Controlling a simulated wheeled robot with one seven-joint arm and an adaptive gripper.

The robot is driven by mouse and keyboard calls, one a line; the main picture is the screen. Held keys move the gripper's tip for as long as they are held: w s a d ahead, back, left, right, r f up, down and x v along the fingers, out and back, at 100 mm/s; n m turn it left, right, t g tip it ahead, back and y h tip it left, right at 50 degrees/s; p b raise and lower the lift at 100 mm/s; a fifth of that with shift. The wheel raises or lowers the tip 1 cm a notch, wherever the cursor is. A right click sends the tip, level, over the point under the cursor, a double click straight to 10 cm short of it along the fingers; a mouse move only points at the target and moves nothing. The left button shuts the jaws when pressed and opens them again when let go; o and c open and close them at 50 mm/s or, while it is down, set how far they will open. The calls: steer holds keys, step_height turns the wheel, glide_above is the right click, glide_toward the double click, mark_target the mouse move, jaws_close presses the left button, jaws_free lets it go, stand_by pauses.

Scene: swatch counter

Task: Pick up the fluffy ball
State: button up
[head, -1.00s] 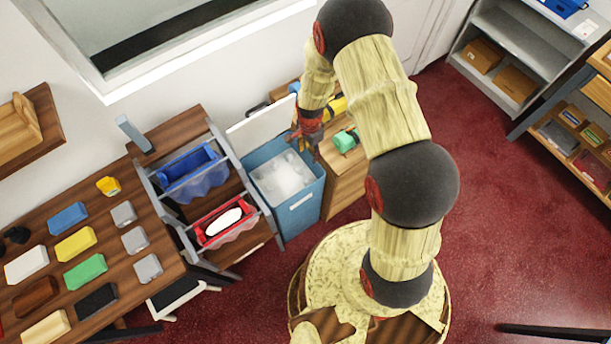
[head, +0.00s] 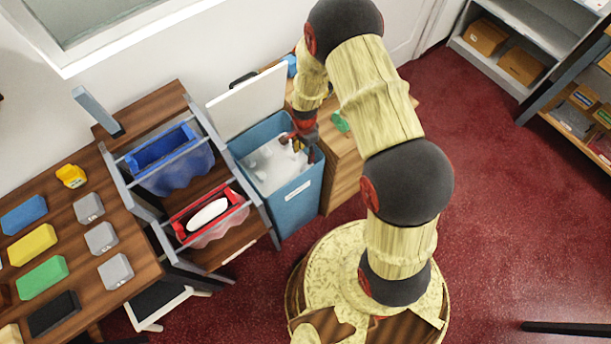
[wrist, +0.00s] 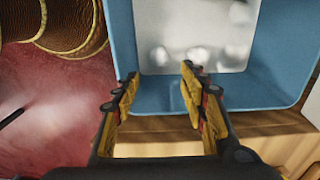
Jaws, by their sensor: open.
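I cannot make out a fluffy ball for certain. A blue bin (head: 287,212) holds pale whitish contents (head: 268,172); in the wrist view they show as a grey-white surface (wrist: 185,40) with blurred white patches. A white rounded oval thing (head: 208,213) lies in the red bin (head: 180,234) on the rack; I cannot tell whether it is fluffy. My gripper (head: 304,140) is over the far right part of the blue bin. In the wrist view my gripper (wrist: 158,75) is open, with nothing between its fingers, near the bin's rim (wrist: 240,107).
A blue rack bin (head: 165,160) sits above the red one. A white panel (head: 245,100) stands behind the blue bin. A wooden cabinet (head: 342,165) is right of it. A counter with coloured blocks (head: 42,277) is at left.

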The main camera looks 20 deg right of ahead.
mark_target(305, 168)
step_height(305, 168, down, 14)
steer(key=b, duration=0.3)
steer(key=shift+r+b, duration=0.1)
steer(key=shift+b, duration=0.25)
steer(key=c, duration=0.3)
steer(key=shift+c, duration=0.9)
